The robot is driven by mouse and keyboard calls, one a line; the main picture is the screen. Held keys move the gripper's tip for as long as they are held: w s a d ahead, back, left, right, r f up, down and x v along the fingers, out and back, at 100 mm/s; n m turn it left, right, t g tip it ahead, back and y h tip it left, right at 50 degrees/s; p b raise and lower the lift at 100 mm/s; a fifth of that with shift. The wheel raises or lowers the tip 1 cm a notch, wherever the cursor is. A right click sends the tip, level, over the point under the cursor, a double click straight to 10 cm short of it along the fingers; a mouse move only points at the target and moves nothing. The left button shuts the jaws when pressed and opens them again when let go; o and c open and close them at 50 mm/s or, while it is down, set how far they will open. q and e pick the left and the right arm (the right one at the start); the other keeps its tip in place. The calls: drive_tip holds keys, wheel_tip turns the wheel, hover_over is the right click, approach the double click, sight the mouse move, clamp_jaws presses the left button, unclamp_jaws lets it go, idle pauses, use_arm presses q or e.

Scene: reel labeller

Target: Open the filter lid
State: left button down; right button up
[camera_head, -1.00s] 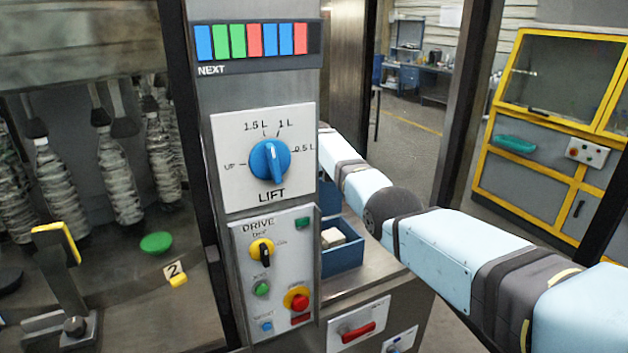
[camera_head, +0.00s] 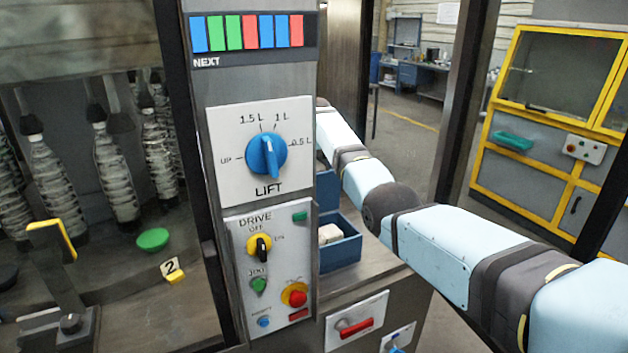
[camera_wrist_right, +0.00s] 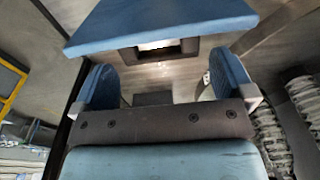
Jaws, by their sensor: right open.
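A blue open-topped box (camera_head: 340,254) with a pale block (camera_head: 329,233) inside sits behind the control column in the head view. A blue panel (camera_head: 328,192) stands up at its back, partly hidden by the column; it may be the filter lid. My right arm reaches behind the column, so its gripper is hidden there. In the right wrist view my right gripper (camera_wrist_right: 165,88) is open and empty, with blue pads apart. A wide blue panel (camera_wrist_right: 160,24) lies across the view beyond the fingers; I cannot tell whether they touch it. My left gripper is not in view.
The control column carries the LIFT dial (camera_head: 268,157) and DRIVE panel (camera_head: 268,270). Bottles (camera_head: 115,175) hang behind glass at left. A red handle (camera_head: 356,327) is on the front below the box. A yellow-framed cabinet (camera_head: 545,130) stands far right, with clear floor before it.

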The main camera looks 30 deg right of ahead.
wheel_tip(320, 180, up, 8)
drive_tip(key=b, duration=0.1)
drive_tip(key=shift+s, duration=0.45)
